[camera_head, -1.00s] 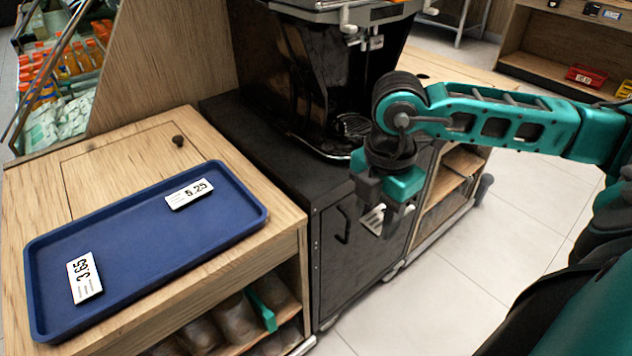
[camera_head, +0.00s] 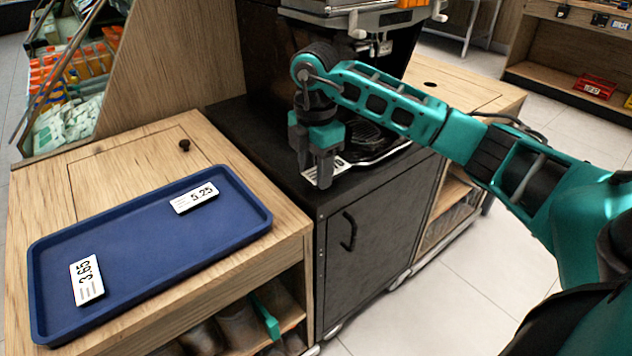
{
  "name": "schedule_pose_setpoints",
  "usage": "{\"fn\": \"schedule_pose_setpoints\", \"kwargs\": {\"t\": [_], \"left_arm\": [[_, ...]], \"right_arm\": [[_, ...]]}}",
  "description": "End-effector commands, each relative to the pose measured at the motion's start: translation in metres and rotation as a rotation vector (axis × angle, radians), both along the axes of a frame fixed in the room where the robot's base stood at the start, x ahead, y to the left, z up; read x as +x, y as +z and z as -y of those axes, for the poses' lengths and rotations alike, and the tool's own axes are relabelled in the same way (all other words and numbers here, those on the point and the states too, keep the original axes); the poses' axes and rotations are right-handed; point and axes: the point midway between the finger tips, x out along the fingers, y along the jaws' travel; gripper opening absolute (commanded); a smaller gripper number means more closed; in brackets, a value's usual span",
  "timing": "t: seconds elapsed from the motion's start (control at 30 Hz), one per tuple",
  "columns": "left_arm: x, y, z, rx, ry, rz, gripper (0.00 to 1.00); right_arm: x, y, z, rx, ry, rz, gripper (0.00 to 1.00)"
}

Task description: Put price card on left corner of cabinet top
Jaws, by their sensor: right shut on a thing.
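My right gripper (camera_head: 322,176) is shut on a white price card (camera_head: 338,166). The fingers point down and hide part of the card. The card is at the front left corner of the black cabinet top (camera_head: 290,172), low over it or touching it; I cannot tell which. The black cabinet (camera_head: 362,245) has a dark handle on its front door. My left gripper is not in view.
A blue tray (camera_head: 150,240) with two other price cards (camera_head: 194,198) (camera_head: 87,280) lies on the wooden counter (camera_head: 130,165) at left. The black juicer (camera_head: 385,65) stands on the cabinet behind my gripper. Open floor (camera_head: 470,290) lies at right.

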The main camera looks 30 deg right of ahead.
Motion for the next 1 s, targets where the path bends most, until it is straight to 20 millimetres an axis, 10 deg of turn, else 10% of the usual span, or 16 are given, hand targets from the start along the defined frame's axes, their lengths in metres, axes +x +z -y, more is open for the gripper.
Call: {"fn": "schedule_pose_setpoints", "kwargs": {"t": [0.6,0.63,1.0], "left_arm": [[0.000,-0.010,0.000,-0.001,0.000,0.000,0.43],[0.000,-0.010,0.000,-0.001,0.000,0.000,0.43],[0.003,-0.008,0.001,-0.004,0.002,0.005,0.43]], "right_arm": [[-0.001,-0.037,0.000,0.000,0.000,-0.001,0.11],[-0.001,-0.037,0.000,0.000,0.000,-0.001,0.46],[-0.001,-0.037,0.000,0.000,-0.001,-0.001,0.70]]}}
